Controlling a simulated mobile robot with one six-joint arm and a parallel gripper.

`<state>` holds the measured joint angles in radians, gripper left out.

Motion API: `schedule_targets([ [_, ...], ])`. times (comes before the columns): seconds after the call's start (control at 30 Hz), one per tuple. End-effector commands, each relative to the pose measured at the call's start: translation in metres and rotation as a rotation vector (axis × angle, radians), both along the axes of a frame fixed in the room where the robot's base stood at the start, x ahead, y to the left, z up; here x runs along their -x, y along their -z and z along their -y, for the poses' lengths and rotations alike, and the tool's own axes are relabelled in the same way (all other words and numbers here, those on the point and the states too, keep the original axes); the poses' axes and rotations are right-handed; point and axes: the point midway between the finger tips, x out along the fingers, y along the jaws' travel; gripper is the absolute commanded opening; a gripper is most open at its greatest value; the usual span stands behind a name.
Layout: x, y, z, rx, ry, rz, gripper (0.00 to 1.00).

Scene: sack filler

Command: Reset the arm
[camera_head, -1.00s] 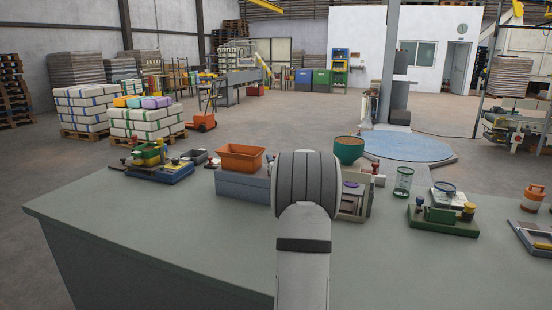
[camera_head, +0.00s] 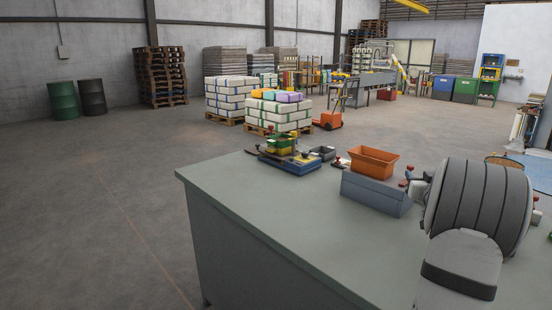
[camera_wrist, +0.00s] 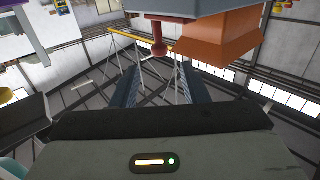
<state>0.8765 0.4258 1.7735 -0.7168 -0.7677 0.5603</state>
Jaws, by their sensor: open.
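My gripper (camera_wrist: 158,78) shows in the wrist view as two dark ribbed fingers standing apart with nothing between them. The wrist picture is upside down, with the roof beams below and the bench items at the top. A red knob (camera_wrist: 158,48) appears beyond the fingertips, apart from them. In the head view my grey arm rises at the right edge and hides the gripper and part of the bench (camera_head: 270,215).
An orange bin (camera_head: 373,162) sits on a grey-blue box (camera_head: 376,194) left of my arm; it also shows in the wrist view (camera_wrist: 218,40). A blue-based fixture (camera_head: 289,163) stands at the bench's far left. The near bench top is clear. Stacked sacks (camera_head: 279,116) stand beyond.

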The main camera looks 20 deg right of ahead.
Motion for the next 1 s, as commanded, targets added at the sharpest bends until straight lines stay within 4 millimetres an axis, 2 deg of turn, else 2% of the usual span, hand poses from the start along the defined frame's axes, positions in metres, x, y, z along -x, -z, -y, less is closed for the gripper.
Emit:
schedule_targets([
  [0.07,-0.001,-0.003,-0.004,-0.001,0.001,-0.006,0.41],
  [0.17,-0.007,-0.015,-0.026,-0.012,0.014,-0.045,0.41],
  [0.27,-0.013,-0.031,-0.071,-0.037,0.036,-0.136,0.41],
  [0.33,-0.010,-0.040,-0.113,-0.066,0.050,-0.228,0.41],
  [0.47,0.013,-0.046,-0.200,-0.123,0.046,-0.430,0.41],
  [0.6,0.064,-0.041,-0.293,-0.184,-0.009,-0.670,0.41],
  [0.67,0.092,-0.037,-0.330,-0.206,-0.044,-0.774,0.41],
  [0.7,0.112,-0.034,-0.352,-0.217,-0.072,-0.842,0.41],
  [0.8,0.164,-0.027,-0.402,-0.241,-0.150,-1.006,0.41],
  [0.9,0.212,-0.021,-0.439,-0.254,-0.227,-1.144,0.41],
  [1.0,0.249,-0.017,-0.463,-0.261,-0.290,-1.246,0.41],
])
